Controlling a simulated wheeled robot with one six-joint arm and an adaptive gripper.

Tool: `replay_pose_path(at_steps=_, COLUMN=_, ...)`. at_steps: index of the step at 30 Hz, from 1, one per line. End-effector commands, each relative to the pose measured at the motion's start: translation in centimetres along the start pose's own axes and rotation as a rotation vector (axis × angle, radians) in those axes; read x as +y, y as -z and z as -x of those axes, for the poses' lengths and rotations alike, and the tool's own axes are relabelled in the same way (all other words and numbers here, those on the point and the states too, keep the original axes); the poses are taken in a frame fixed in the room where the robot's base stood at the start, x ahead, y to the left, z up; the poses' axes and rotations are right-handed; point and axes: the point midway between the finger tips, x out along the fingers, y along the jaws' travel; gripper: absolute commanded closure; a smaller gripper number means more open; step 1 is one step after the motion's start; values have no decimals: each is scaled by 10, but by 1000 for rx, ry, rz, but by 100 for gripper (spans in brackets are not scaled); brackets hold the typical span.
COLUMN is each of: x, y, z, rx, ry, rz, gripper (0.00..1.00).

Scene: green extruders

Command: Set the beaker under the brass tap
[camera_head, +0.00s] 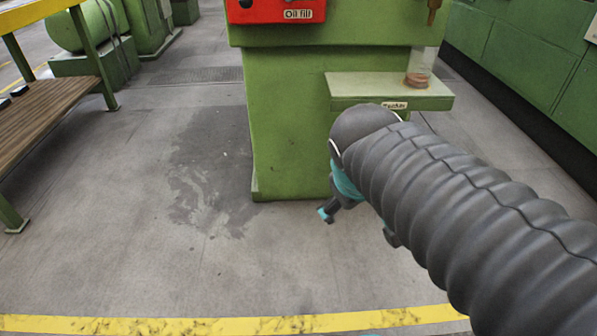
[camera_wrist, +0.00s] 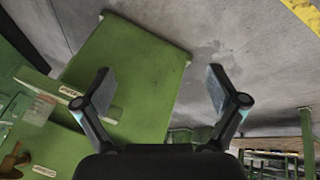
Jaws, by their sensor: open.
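A clear beaker (camera_head: 420,65) with a brownish bottom stands upright on a small green shelf (camera_head: 350,88) on the green machine's right side. The brass tap (camera_head: 433,12) hangs above it at the top edge of the head view, with a gap between them. Whether they line up in depth I cannot tell. My gripper is mostly hidden behind my arm in the head view, low and left of the shelf. In the wrist view my gripper (camera_wrist: 160,88) is open, with nothing between its fingers. A brownish thing (camera_wrist: 12,162) shows at the lower left there, too unclear to name.
The green machine's body (camera_head: 290,130) stands before me, with a red "Oil fill" panel (camera_head: 275,10) above. A slatted bench (camera_head: 45,100) is at the left, green cabinets (camera_head: 530,60) at the right. The floor at left centre is clear, with a dark stain.

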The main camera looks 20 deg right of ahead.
Motion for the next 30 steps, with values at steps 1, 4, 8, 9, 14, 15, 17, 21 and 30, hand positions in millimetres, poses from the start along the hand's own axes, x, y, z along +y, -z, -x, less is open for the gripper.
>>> replay_pose_path(at_steps=1, x=-16, y=-8, z=4, rx=30, ry=51, rz=-66, gripper=5)
replay_pose_path(at_steps=4, x=-42, y=-17, z=10, rx=66, ry=140, rz=-183, gripper=5)
replay_pose_path(at_steps=8, x=-61, y=-24, z=14, rx=87, ry=208, rz=-266, gripper=5)
replay_pose_path(at_steps=9, x=-63, y=-24, z=14, rx=89, ry=219, rz=-279, gripper=5)
replay_pose_path(at_steps=14, x=-66, y=-25, z=14, rx=90, ry=227, rz=-290, gripper=5)
replay_pose_path(at_steps=15, x=-65, y=-25, z=14, rx=90, ry=227, rz=-289, gripper=5)
replay_pose_path(at_steps=17, x=-65, y=-25, z=14, rx=90, ry=226, rz=-288, gripper=5)
replay_pose_path(at_steps=21, x=-65, y=-25, z=14, rx=90, ry=226, rz=-287, gripper=5)
replay_pose_path(at_steps=30, x=-65, y=-25, z=14, rx=90, ry=225, rz=-286, gripper=5)
